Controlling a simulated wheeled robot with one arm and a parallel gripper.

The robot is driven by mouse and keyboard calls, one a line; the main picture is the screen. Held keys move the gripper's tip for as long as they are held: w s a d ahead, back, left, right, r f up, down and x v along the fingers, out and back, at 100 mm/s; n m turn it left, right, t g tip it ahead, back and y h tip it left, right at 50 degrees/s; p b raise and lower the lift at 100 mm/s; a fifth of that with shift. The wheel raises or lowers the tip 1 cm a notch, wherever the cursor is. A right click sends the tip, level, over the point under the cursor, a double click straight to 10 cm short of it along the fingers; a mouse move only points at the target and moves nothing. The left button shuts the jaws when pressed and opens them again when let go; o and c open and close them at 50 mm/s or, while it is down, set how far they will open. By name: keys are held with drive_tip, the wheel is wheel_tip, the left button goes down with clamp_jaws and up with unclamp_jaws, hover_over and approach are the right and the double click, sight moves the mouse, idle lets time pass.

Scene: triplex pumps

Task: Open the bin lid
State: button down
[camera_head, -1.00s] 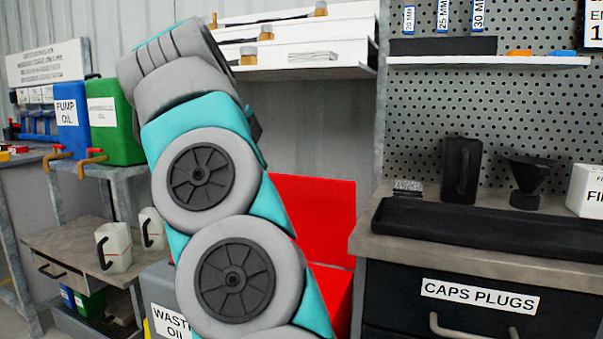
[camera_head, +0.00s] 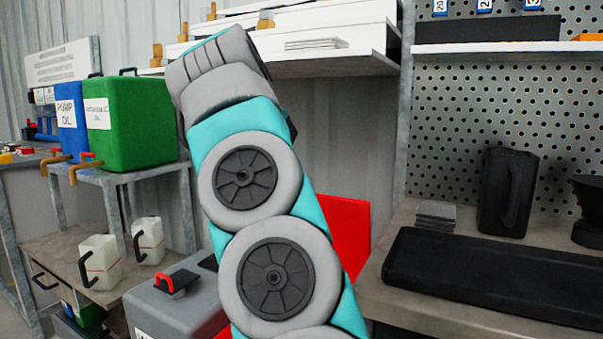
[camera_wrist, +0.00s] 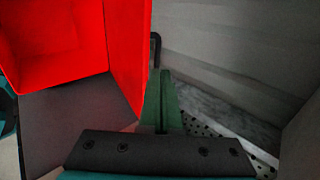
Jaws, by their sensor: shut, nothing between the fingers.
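The red bin (camera_wrist: 55,45) fills the upper left of the wrist view, and its open inside shows. A red panel (camera_wrist: 128,50) along its right side looks like the raised lid. A black handle-like piece (camera_wrist: 156,42) shows at the panel's right edge. My gripper (camera_wrist: 163,78) is shut and empty, just right of the panel; I cannot tell if it touches. In the head view a red upright panel (camera_head: 347,238) shows right of my arm, which hides most of the bin and my gripper.
A grey waste oil container (camera_head: 180,305) stands left of my arm. A workbench with a black tray (camera_head: 490,275) is at the right. A shelf (camera_head: 330,62) is above. Green (camera_head: 130,120) and blue (camera_head: 72,120) oil cans stand on a rack at the left.

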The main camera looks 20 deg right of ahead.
drive_tip(key=b+x, duration=0.2)
drive_tip(key=x, duration=0.6)
drive_tip(key=shift+w+d+f, duration=0.15)
drive_tip(key=shift+d+f, duration=0.05)
drive_tip(key=shift+f, duration=0.15)
drive_tip(key=shift+d, duration=0.1)
